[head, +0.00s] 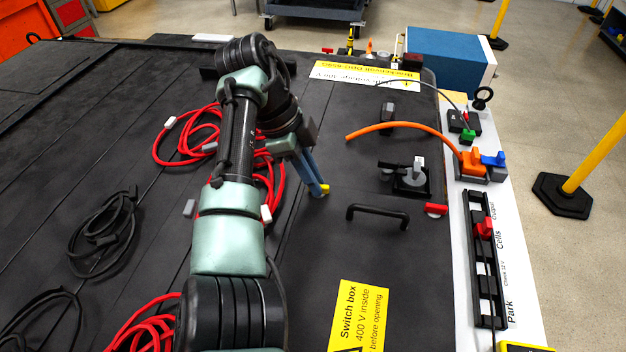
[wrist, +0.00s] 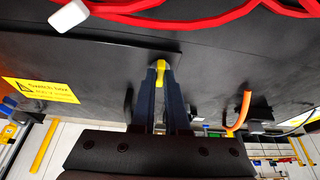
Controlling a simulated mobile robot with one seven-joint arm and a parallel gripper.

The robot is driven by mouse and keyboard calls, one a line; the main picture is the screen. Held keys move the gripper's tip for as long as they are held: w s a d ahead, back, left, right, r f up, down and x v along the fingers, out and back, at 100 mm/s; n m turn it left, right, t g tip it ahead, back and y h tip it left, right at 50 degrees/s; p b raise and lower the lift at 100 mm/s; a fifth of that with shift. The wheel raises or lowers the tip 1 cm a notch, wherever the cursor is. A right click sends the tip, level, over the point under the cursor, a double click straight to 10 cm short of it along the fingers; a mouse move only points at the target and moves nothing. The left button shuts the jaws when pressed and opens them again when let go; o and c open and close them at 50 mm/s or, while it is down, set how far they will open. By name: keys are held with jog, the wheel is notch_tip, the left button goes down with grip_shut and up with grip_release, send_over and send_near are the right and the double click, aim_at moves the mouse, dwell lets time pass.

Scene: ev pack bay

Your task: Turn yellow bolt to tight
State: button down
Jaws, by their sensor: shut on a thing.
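The yellow bolt (head: 324,189) stands on the dark pack lid, left of the black handle in the head view. My gripper (head: 318,190) reaches down to it with its blue fingers. In the wrist view the yellow bolt (wrist: 160,68) shows between the fingertips of my gripper (wrist: 161,72), which are shut on it. The fingers hide part of the bolt, and I cannot tell from its look how tight it sits.
A black handle (head: 378,214) and a black latch (head: 408,177) stand right of the bolt. An orange cable (head: 405,126) arches behind them. Red cables (head: 190,145) lie to the left. A yellow Switch box label (head: 359,315) lies on the lid nearer me.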

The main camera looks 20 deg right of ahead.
jog(key=shift+m, duration=0.5)
jog(key=c, duration=0.9)
grip_release()
jog(key=p+v, duration=0.1)
jog(key=v, duration=1.2)
jog(key=shift+w, duration=0.15)
jog(key=shift+d, duration=0.1)
